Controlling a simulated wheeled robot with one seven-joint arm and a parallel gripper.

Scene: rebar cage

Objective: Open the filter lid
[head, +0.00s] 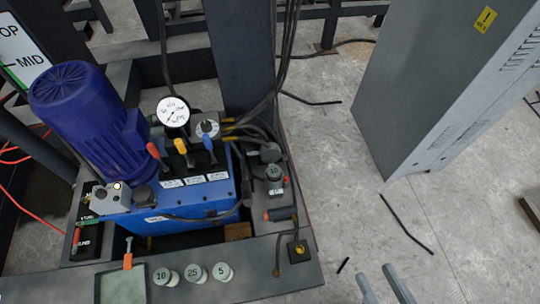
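A blue hydraulic unit (185,205) stands left of centre in the head view. On its right side is a dark housing (268,202), with a round grey-topped piece marked 10 (274,172) and a black round knob or cap (270,152). I cannot tell for sure which part is the filter lid, or whether it is open. Grey-topped cylinders marked 10 (166,275), 25 (195,273) and 5 (222,271) stand on the front ledge. My gripper (375,274) shows two grey fingers, apart and empty, at the bottom edge, right of the unit.
A blue motor (85,110), a gauge (173,111) and coloured levers (181,147) crowd the unit. Dark hoses hang near the housing. A tray (122,284) sits at front left. A grey cabinet (430,90) stands right. Black rods (407,225) lie on otherwise clear floor.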

